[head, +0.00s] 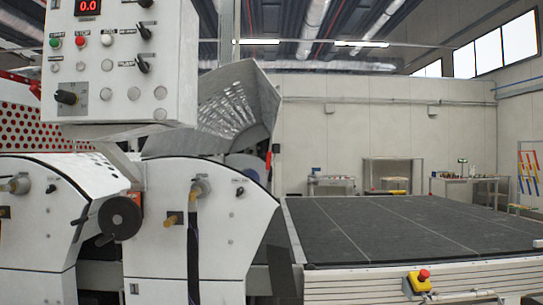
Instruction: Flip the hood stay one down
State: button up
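The roller coater's grey perforated hood (238,108) is raised and tilted, behind the control box and above the right white side housing (215,225). A thin dark upright piece with a small orange-red part (269,158) stands at the hood's right edge. I cannot tell for sure whether this is the hood stay. The hood's far side and its hinges are hidden. My gripper is not in view.
The control box (120,60) with knobs and a red display hangs at upper left. A black handwheel (120,217) sticks out between the housings. A dark conveyor bed (400,225) fills the right, with a yellow emergency-stop box (420,284) on its front.

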aim_at(267, 165)
jog(key=i+l+u, duration=0.1)
jog(key=i+l, duration=0.25)
jog(key=i+l+u, duration=0.1)
jog(key=i+l, duration=0.3)
jog(key=i+l+u, duration=0.15)
jog(key=i+l, duration=0.3)
jog(key=i+l+u, duration=0.1)
jog(key=i+l, duration=0.35)
jog(key=i+l+u, duration=0.1)
jog(key=i+l, duration=0.25)
jog(key=l, duration=0.2)
jog(key=i+l+u, duration=0.1)
jog(key=i+l, duration=0.25)
jog(key=l, duration=0.15)
